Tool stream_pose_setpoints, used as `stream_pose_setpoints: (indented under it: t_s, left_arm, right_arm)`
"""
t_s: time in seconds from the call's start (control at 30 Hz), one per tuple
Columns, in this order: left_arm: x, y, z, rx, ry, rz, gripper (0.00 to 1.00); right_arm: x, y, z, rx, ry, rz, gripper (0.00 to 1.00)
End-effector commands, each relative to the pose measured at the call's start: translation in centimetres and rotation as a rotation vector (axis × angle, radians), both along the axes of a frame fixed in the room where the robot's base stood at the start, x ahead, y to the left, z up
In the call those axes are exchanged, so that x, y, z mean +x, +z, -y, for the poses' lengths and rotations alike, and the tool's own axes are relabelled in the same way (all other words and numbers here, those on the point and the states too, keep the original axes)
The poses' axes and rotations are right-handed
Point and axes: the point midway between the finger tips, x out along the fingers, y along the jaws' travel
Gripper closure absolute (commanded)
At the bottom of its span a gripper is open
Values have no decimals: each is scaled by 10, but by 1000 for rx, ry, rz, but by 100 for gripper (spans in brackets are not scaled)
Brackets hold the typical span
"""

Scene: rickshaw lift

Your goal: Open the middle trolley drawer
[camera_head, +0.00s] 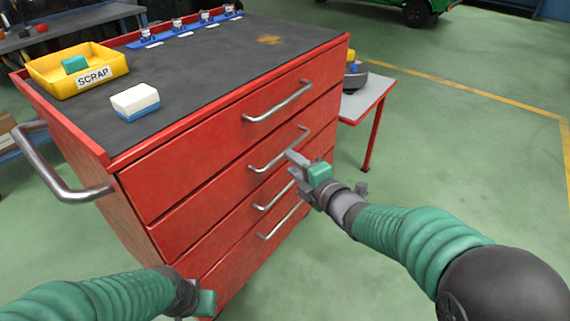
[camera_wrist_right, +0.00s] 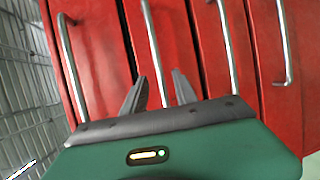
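The red trolley (camera_head: 190,190) has several stacked drawers with metal bar handles. The top handle (camera_head: 278,103) is clear; the second handle (camera_head: 275,153) is partly behind my right gripper. The third handle (camera_head: 270,198) and the bottom handle (camera_head: 282,222) show below. All drawers look shut. My right gripper (camera_head: 292,163) is in front of the second and third handles. In the right wrist view, its fingers (camera_wrist_right: 160,92) are apart, with one handle bar (camera_wrist_right: 152,40) running between them; contact is unclear. My left gripper (camera_head: 203,302) is low at the trolley's near side, its fingers unclear.
A yellow scrap bin (camera_head: 105,62) and a white-and-blue block (camera_head: 135,101) sit on the dark top. A side push bar (camera_head: 60,175) sticks out at left. A small side table (camera_head: 375,92) stands behind at right. The green floor (camera_head: 470,150) at right is open.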

Motion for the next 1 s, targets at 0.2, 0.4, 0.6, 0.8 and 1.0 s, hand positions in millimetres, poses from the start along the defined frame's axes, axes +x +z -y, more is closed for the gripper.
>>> stream_pose_setpoints:
  t_s: [0.2, 0.4, 0.6, 0.8, 1.0]
  left_arm:
    - [0, -16, 0, 0, 0, 0, 64]
    - [0, -17, 0, 0, 0, 0, 64]
    - [0, -16, 0, 0, 0, 0, 64]
    - [0, -16, 0, 0, 0, 0, 64]
    - [0, -16, 0, 0, 0, 0, 64]
  right_arm:
    - [34, -10, -20, -1, 0, 0, 66]
    - [42, -9, -25, -1, -1, -1, 66]
    - [42, -9, -25, 0, -1, -1, 71]
    - [42, -9, -24, 0, -1, -1, 97]
    - [41, -10, -24, 0, -1, -2, 100]
